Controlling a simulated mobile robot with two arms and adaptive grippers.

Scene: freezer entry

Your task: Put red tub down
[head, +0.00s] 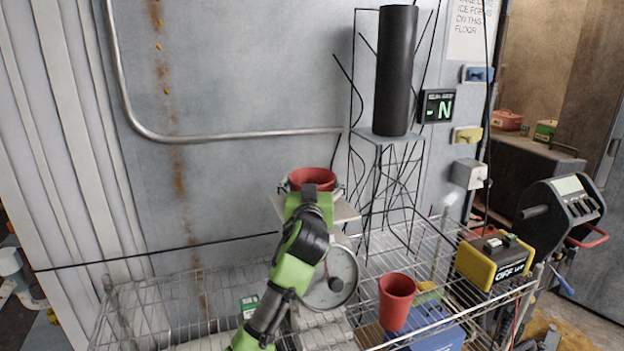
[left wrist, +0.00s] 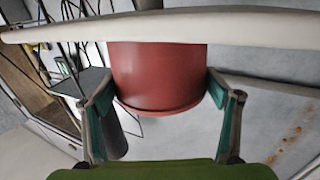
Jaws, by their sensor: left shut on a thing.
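A red tub (head: 312,179) is held by my left gripper (head: 311,190) over the pale platform (head: 347,211) of a dial scale (head: 331,278). In the left wrist view the red tub (left wrist: 158,75) sits between the two fingers of my left gripper (left wrist: 164,105), which are shut on its sides. A pale edge (left wrist: 250,27) crosses the base end of the tub there. Whether the tub's base touches the platform is hidden. My right gripper is not in view.
A second red tub (head: 397,300) stands to the right on the wire rack (head: 205,290), near a blue box (head: 436,337). A yellow-and-black device (head: 494,261) sits at the rack's right. A dark cylinder (head: 396,70) stands on a wire stand behind the scale. The rack's left is mostly bare.

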